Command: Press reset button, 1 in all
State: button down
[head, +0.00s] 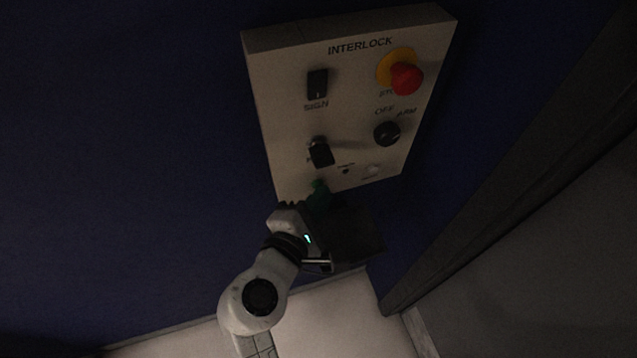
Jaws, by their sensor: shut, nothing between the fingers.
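The pale INTERLOCK panel (350,115) is mounted tilted in view on the dark blue wall. A small pale round button (371,171) is at its lower right; the tiny label by it is too small to read, so I cannot confirm it is the reset button. My gripper (318,188) is shut and empty at the panel's lower left edge, with green at its tip. It is left of and below the pale button, apart from it in the picture. I cannot tell whether the tip touches the panel.
The panel also bears a red stop button (406,78) on a yellow base, an OFF/ARM knob (387,133), a black SIGN switch (317,83) and another black switch (321,153). A dark grey upright edge (510,165) stands at the right. The blue wall at left is clear.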

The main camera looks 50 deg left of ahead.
dwell(0.6)
jog(key=shift+s+d+p, duration=0.25)
jog(key=shift+d+p, duration=0.15)
jog(key=shift+d, duration=0.25)
jog(key=d, duration=0.1)
jog(key=s+d+p, duration=0.1)
jog(key=d, duration=0.1)
jog(key=s+d, duration=0.1)
jog(key=shift+d+p, duration=0.3)
jog(key=shift+p, duration=0.05)
dwell(0.7)
